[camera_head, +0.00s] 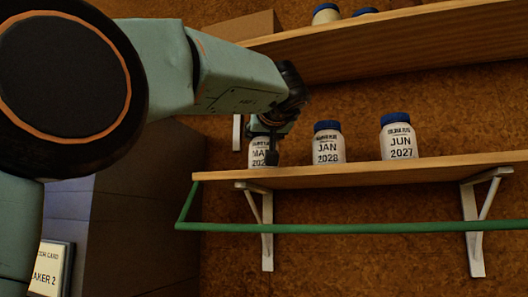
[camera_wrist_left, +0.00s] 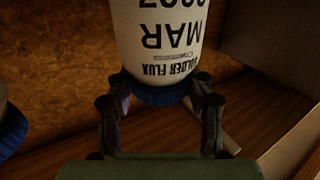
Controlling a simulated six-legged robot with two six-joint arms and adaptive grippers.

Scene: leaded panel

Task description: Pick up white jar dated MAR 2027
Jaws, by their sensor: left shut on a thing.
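The white jar dated MAR (camera_head: 260,153) is at the left end of the lower shelf, partly hidden by my left gripper (camera_head: 271,140). Its base looks at or very near the shelf top; I cannot tell whether it touches. In the left wrist view the jar (camera_wrist_left: 160,35) appears upside down, with its label reading SOLDER FLUX, MAR and a partly cut-off year that looks like 2027. My left gripper (camera_wrist_left: 160,95) is shut on the jar around its blue lid, one finger on each side. My right gripper is not in view.
A jar dated JAN 2028 (camera_head: 328,145) and one dated JUN 2027 (camera_head: 399,138) stand to the right on the lower shelf (camera_head: 370,173). A green rail (camera_head: 360,228) runs below in front. An upper shelf (camera_head: 400,45) with more jars hangs above.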

